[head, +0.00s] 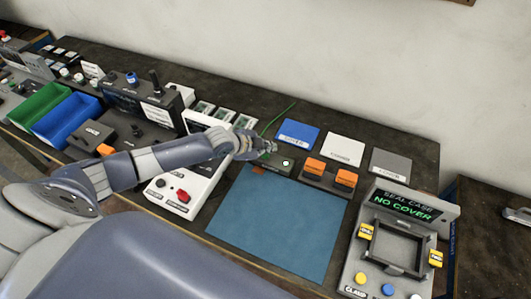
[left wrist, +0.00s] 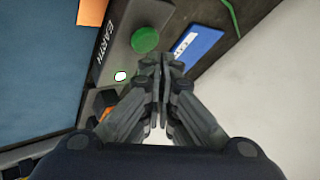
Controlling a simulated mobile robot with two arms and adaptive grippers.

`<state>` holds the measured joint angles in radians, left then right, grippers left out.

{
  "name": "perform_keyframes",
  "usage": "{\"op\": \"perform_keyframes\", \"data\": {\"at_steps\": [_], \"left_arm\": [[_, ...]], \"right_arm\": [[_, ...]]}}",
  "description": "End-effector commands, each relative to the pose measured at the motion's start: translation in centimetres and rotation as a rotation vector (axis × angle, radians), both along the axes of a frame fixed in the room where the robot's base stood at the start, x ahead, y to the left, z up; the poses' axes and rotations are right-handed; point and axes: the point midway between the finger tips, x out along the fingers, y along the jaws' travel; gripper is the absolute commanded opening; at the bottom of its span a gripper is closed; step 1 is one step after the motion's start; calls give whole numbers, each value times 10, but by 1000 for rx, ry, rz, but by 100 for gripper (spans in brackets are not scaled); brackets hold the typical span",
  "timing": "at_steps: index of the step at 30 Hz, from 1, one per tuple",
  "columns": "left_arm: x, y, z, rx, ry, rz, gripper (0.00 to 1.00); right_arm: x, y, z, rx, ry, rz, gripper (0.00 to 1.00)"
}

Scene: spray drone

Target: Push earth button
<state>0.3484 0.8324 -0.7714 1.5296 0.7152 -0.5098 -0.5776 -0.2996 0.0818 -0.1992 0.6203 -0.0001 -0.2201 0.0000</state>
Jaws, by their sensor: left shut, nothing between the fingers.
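The earth box (left wrist: 118,62) is a dark grey unit marked EARTH in the left wrist view. Its round green button (left wrist: 145,39) lies just ahead and a little left of my fingertips; no clear contact shows. A white spot ringed in green (left wrist: 121,76) sits on the same box and also shows in the head view (head: 285,162). My left gripper (left wrist: 160,62) is shut and empty. In the head view my left gripper (head: 268,148) is over the box's left end and hides the button. My right gripper is not in view.
A blue mat (head: 275,222) lies in front of the box. Orange-topped blocks (head: 330,175) stand to its right, with blue (head: 297,135), white and grey pads behind. A white control box (head: 190,185) is below my forearm. The seal case (head: 395,245) reads NO COVER.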

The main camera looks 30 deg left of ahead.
Motion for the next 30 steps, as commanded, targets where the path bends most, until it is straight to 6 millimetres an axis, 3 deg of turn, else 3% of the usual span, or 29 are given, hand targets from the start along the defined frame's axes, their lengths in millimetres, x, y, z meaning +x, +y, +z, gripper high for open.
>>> {"op": "perform_keyframes", "data": {"at_steps": [14, 21, 30], "left_arm": [[0, 1, 46, 0, -1, 1, 0], [0, 0, 59, 1, 0, 0, 0], [0, 0, 59, 0, 0, 0, 0]], "right_arm": [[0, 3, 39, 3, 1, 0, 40], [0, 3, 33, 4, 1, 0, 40], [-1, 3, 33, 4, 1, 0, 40]]}}
